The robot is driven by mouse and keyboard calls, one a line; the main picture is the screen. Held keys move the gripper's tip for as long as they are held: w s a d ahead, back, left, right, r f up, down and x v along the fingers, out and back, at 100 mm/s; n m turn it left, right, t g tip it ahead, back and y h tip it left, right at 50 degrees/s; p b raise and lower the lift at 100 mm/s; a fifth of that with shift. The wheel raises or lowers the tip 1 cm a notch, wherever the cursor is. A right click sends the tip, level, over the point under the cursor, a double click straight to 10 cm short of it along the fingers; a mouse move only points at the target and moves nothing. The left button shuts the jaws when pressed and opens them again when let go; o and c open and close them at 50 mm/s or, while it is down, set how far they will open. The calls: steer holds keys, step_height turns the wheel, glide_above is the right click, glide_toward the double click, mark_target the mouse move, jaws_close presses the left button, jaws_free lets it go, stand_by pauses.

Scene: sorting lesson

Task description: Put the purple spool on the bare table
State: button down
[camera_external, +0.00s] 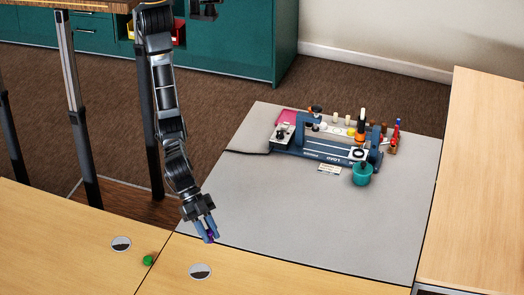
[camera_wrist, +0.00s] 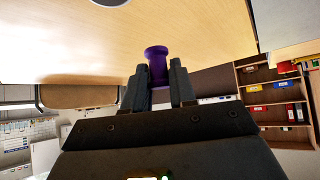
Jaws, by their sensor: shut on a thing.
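The purple spool (camera_wrist: 157,66) is held between the two fingertips of my gripper (camera_wrist: 159,72) in the wrist view. Its flanged end sticks out past the fingertips. In the external view, my gripper (camera_external: 209,235) points down near where the wooden tables meet the grey surface, and only a little purple of the spool (camera_external: 210,238) shows between the fingers. The spool appears held off the surface; its exact height is hard to tell. The bare wooden table (camera_external: 290,272) lies just in front of the gripper in the external view.
A small green object (camera_external: 148,260) and two round table inserts (camera_external: 121,243) (camera_external: 200,271) are on the wooden tables. A blue machine (camera_external: 320,146) with small items and a teal cup (camera_external: 362,174) stand on the grey surface (camera_external: 300,205). Wood right of the inserts is clear.

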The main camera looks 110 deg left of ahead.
steer(key=w+a+f, duration=0.1)
steer(key=w+f, duration=0.1)
steer(key=w, duration=0.1)
steer(key=w+a+f, duration=0.2)
steer(key=w, duration=0.1)
steer(key=w+a+f, duration=0.1)
steer(key=w+f, duration=0.1)
steer(key=shift+w+a, duration=0.3)
steer(key=shift+w, duration=0.1)
steer(key=shift+f, duration=2.05)
steer(key=shift+f, duration=0.15)
steer(key=c, duration=0.9)
jaws_free()
steer(key=shift+a+r, duration=0.1)
steer(key=shift+r, duration=0.2)
steer(key=p+v, duration=0.1)
steer(key=v, duration=1)
steer(key=shift+s+a+r, duration=0.2)
steer(key=shift+s+r, duration=0.05)
steer(key=shift+s, duration=0.05)
